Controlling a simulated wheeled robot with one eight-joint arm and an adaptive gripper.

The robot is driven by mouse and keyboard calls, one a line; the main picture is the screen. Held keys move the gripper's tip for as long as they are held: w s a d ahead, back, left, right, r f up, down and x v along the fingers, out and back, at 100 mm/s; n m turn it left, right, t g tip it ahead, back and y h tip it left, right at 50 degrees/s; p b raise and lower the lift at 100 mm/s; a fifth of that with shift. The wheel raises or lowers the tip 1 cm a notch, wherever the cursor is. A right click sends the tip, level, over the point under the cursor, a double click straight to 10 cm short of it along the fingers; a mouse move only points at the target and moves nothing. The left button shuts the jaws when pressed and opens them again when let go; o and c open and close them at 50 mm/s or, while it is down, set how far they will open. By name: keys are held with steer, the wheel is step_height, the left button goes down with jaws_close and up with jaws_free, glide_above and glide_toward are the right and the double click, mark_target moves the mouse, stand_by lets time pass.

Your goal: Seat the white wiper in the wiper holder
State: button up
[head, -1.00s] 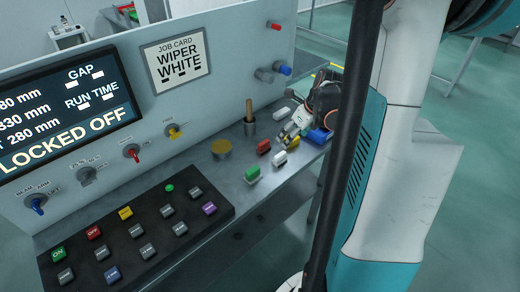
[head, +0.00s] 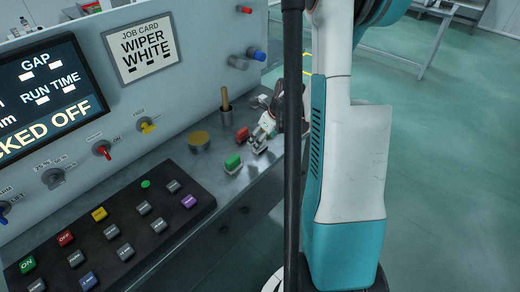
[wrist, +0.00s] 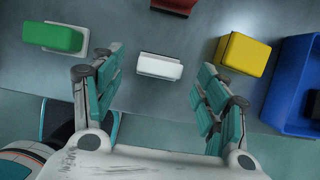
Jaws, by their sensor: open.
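The white wiper (wrist: 160,67) is a small white block on a pale base, lying on the grey bench in the wrist view. My gripper (wrist: 158,75) is open, with one finger on each side of the wiper and clear gaps to both ends. In the head view my gripper (head: 261,145) is low over the bench, right of a green wiper (head: 232,163), and largely covers the white wiper. The green wiper (wrist: 52,37) is at upper left in the wrist view. I cannot make out the wiper holder for certain in either view.
A yellow block (wrist: 243,55) and a blue bin (wrist: 290,95) stand to the right. A cup (head: 226,115) with a wooden handle, a brass disc (head: 198,139) and the button panel (head: 110,235) are to the left.

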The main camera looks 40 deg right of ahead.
steer(key=shift+x, duration=1.15)
steer(key=c, duration=1.2)
steer(key=shift+o, duration=0.2)
steer(key=shift+r, duration=0.1)
step_height(320, 180, up, 20)
steer(key=p, duration=0.6)
steer(key=shift+p, duration=0.35)
steer(key=shift+s, duration=0.15)
